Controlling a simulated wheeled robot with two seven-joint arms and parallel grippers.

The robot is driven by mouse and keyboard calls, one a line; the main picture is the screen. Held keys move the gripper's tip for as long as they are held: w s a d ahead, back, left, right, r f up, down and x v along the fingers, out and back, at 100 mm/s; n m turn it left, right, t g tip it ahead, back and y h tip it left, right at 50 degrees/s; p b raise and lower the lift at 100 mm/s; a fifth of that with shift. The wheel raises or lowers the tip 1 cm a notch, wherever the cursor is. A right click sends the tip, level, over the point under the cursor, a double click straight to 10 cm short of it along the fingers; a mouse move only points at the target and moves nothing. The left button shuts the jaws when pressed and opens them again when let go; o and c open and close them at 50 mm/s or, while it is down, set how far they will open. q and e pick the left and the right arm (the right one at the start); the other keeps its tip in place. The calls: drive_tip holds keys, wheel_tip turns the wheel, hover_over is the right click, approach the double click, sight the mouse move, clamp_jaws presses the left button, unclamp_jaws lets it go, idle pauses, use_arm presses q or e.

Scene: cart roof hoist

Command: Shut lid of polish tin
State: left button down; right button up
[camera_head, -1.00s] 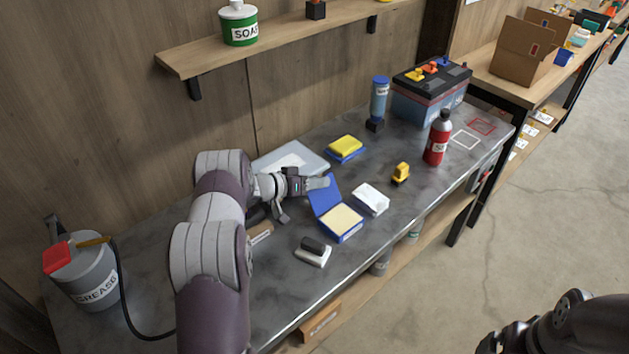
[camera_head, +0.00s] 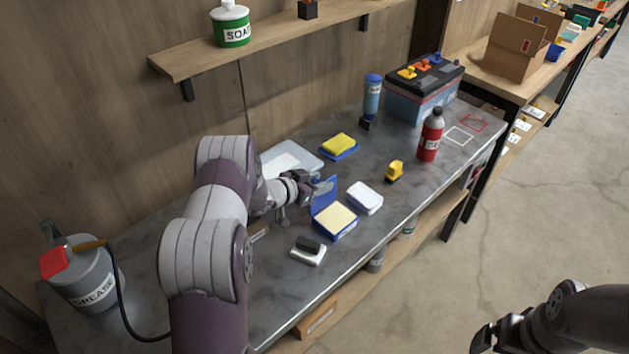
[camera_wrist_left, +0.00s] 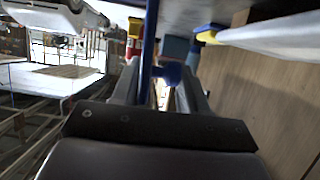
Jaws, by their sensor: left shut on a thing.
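The polish tin (camera_head: 336,222) is a square blue box with a pale yellow filling, open on the workbench. Its blue lid (camera_head: 324,196) stands up, about upright, along the tin's back left edge. My left gripper (camera_head: 322,187) is at the upper part of the lid, shut on it. In the left wrist view the lid (camera_wrist_left: 151,45) shows as a thin blue strip edge-on between the two fingers. My right gripper (camera_head: 486,338) is at the lower right, over the floor and away from the bench; its fingers are too dark to read.
A white box (camera_head: 365,197) stands close right of the tin, and a dark-topped eraser (camera_head: 308,251) lies in front. A yellow sponge (camera_head: 338,144), a yellow toy (camera_head: 394,171) and a red bottle (camera_head: 430,137) stand farther back. The bench's front edge (camera_head: 372,246) is near.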

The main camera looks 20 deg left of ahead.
use_arm(q)
drive_tip(key=shift+s+d, duration=0.3)
drive_tip(key=shift+d, duration=0.2)
idle(0.3)
drive_tip(key=c, duration=0.8)
unclamp_jaws()
drive_tip(key=shift+w+d, duration=0.1)
drive_tip(key=shift+d, duration=0.05)
drive_tip(key=shift+s+a+r, duration=0.15)
drive_tip(key=shift+s+a, duration=0.05)
drive_tip(key=v, duration=1.2)
drive_tip(key=shift+s, duration=0.1)
